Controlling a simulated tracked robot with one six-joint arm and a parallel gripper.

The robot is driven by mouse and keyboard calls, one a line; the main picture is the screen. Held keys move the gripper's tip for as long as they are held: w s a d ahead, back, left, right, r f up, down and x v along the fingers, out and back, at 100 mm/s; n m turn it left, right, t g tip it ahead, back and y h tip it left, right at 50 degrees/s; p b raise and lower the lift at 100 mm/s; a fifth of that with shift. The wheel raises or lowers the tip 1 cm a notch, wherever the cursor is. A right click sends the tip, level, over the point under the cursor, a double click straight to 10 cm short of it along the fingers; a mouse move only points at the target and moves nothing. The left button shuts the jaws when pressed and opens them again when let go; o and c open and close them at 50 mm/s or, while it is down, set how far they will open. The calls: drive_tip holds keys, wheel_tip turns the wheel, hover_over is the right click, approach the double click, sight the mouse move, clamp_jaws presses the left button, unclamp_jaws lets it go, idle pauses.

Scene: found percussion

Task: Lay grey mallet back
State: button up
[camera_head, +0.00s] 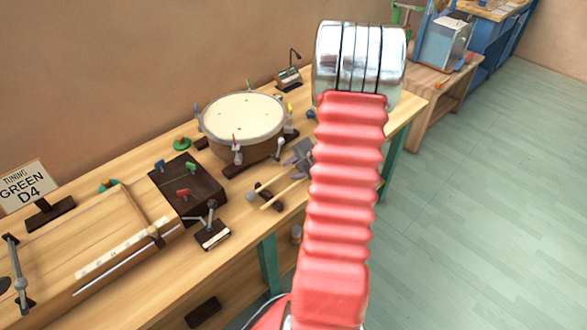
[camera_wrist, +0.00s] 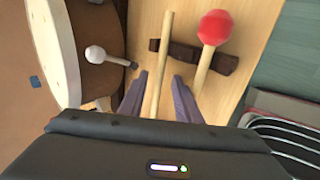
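The grey mallet shows its pale wooden handle (camera_wrist: 161,65) in the wrist view, running between my fingers and over the left end of a dark rest. A grey round head (camera_head: 251,197) shows in the head view, left of the dark rest there; it looks like this mallet's head. In the wrist view it is hidden behind my gripper body. My gripper (camera_wrist: 161,76) is open, a purple finger on each side of the handle with gaps visible. In the head view, my gripper (camera_head: 299,154) is low over the table, partly behind my arm.
A red-headed mallet (camera_wrist: 215,27) lies right of the handle, across the dark rest (camera_wrist: 221,64). The drum (camera_head: 240,118) stands close at the left. A dark block with clips (camera_head: 188,189) is farther left. The table's front edge and floor are to the right.

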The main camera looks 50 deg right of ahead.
drive_tip(key=v, duration=1.3)
drive_tip(key=shift+s+r, duration=0.25)
drive_tip(key=shift+a, duration=0.15)
idle(0.8)
